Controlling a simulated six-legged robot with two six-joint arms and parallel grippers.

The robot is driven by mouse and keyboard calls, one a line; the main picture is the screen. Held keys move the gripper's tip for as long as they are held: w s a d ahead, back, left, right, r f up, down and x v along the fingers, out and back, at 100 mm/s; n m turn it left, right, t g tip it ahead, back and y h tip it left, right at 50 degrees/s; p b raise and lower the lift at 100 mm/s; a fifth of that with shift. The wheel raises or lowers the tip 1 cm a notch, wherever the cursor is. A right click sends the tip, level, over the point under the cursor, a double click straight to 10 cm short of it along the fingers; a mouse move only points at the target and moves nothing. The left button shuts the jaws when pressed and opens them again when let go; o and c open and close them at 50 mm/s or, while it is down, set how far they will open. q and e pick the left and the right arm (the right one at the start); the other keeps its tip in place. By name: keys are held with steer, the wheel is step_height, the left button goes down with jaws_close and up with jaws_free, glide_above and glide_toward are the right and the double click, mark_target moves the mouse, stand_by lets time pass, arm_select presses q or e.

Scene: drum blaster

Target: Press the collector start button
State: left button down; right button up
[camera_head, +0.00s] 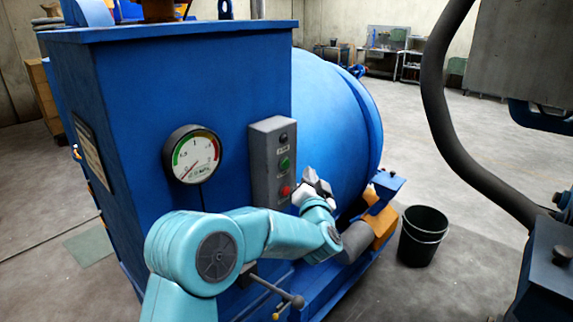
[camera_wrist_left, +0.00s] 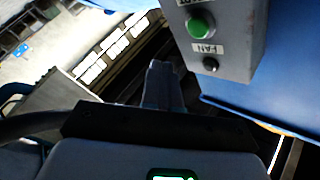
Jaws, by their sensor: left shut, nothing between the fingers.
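A grey control box (camera_head: 272,165) is mounted on the front of the blue machine. It carries a green button (camera_head: 284,164), with a red button (camera_head: 286,190) below it and a dark knob (camera_head: 283,137) above. My left gripper (camera_head: 312,182) is shut and empty, just right of the box's lower part, near the red button. In the left wrist view, the green button (camera_wrist_left: 200,24) and dark knob (camera_wrist_left: 210,64), by a label that seems to read FAN, show to the right of the gripper (camera_wrist_left: 160,72). The fingertips look apart from the green button. My right gripper is out of view.
A round pressure gauge (camera_head: 193,154) is left of the box. A blue drum (camera_head: 335,130) bulges out behind my gripper. A lever handle (camera_head: 290,298) sticks out below my arm. A black bucket (camera_head: 423,236) stands on the floor at right, with open floor around it.

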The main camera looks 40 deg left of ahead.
arm_select(q)
steer(key=shift+w+a, duration=0.2)
steer(key=shift+a, duration=2)
steer(key=shift+a, duration=0.45)
steer(key=shift+a+b, duration=0.3)
steer(key=shift+a, duration=0.15)
stand_by(0.8)
steer(key=shift+d, duration=0.9)
steer(key=shift+d, duration=0.1)
steer(key=d, duration=0.4)
steer(key=shift+s+d, duration=0.2)
steer(key=shift+d, duration=0.2)
